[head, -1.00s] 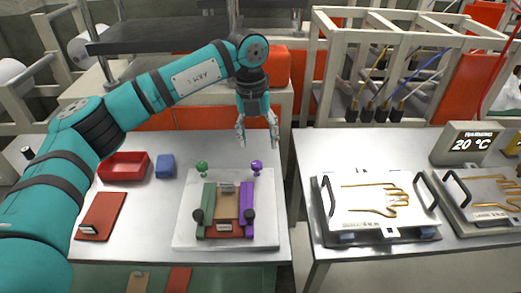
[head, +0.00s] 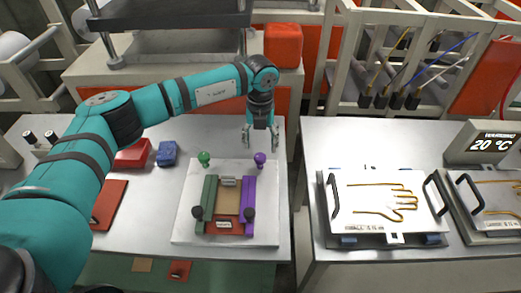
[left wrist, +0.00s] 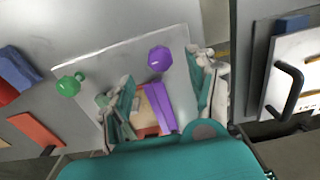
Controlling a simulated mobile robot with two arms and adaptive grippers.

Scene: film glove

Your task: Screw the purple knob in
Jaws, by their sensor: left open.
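The purple knob (head: 260,159) stands upright at the back right corner of the white board (head: 183,220), behind the purple bar (head: 248,190). It also shows in the left wrist view (left wrist: 159,58), between the spread fingers. My left gripper (head: 262,145) is open and empty, pointing down just above and behind the purple knob. The green knob (head: 204,158) stands at the back left of the board, behind the green bar (head: 210,190). Whether the purple knob's stem sits in a hole cannot be told. My right gripper is not in view.
Two dark knobs (head: 197,211) stand at the front of the fixture. A red tray (head: 132,153), blue block (head: 167,153) and red plate (head: 112,205) lie at left. The right table holds a hand-shaped heating plate (head: 385,200) beyond a gap.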

